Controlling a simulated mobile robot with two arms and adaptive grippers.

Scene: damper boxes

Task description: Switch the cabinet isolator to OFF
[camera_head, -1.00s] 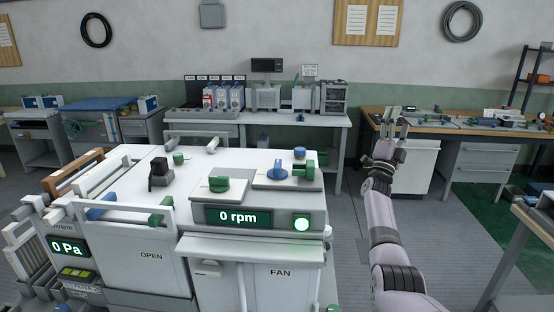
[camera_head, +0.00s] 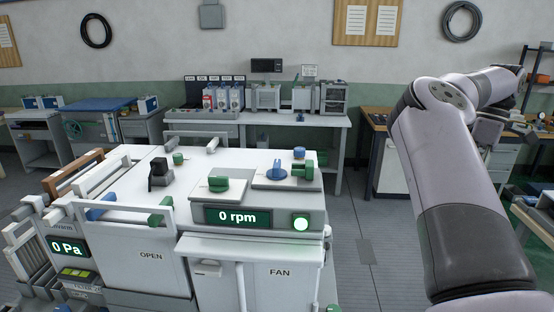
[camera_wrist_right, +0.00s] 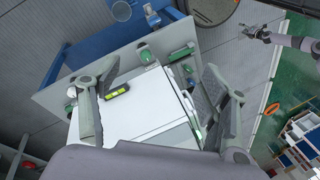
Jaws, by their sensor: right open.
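The white cabinet (camera_head: 130,215) stands in the foreground of the head view. On top are a blue knob (camera_head: 277,169) on a grey plate, a green knob (camera_head: 218,184) and a black upright piece (camera_head: 158,170). I cannot tell which is the isolator or read its position. My right gripper (camera_head: 490,130) is held far right, away from the cabinet, partly hidden by its own arm. In the right wrist view its fingers (camera_wrist_right: 160,75) are apart and empty, above a white box-like unit (camera_wrist_right: 145,110) with green fittings.
Displays read 0 rpm (camera_head: 237,216) and 0 Pa (camera_head: 67,248). A bench (camera_head: 335,122) with instruments stands behind. Open grey floor (camera_head: 352,230) lies right of the cabinet. A grey jointed arm (camera_wrist_right: 300,43) shows in the wrist view's corner.

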